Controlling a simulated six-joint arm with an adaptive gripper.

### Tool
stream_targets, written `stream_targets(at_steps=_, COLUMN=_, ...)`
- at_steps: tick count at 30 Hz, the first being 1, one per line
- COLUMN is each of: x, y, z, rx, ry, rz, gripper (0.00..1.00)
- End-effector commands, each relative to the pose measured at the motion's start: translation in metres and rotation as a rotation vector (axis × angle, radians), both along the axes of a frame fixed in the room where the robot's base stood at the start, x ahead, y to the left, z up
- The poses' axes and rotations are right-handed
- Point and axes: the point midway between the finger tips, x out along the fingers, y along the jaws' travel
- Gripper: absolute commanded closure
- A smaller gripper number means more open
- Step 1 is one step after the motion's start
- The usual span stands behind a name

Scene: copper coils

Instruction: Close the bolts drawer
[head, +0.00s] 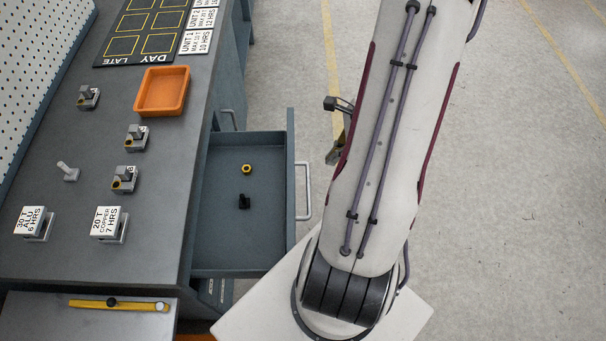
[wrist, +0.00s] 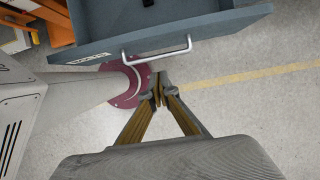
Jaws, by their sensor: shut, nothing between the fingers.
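The grey-blue drawer (head: 240,262) stands pulled out from the bench in the head view. A brass nut (head: 246,169) and a small black part (head: 244,201) lie inside. Its metal handle (head: 304,191) is on the right side of its front. In the wrist view the drawer front (wrist: 200,36) fills the top, with the handle (wrist: 160,58) and a small label too small to read. My gripper (wrist: 160,84) is shut and empty, its fingertips just short of the handle in the picture; I see no contact. In the head view my arm hides most of the gripper.
An orange tray (head: 162,91) and several small fixtures stand on the grey bench top (head: 160,215). A lower ledge with a yellow tool (head: 118,304) is at the bottom left. The floor (head: 500,180) to the right is clear.

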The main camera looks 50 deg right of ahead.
Motion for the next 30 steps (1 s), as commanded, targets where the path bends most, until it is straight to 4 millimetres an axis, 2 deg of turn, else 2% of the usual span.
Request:
stream_targets(at_steps=14, x=0.002, y=0.003, z=-0.007, rx=0.002, ry=-0.001, rz=0.004, gripper=1.00)
stream_targets(at_steps=30, x=0.013, y=0.015, z=-0.049, rx=0.003, ry=0.001, rz=0.003, gripper=1.00)
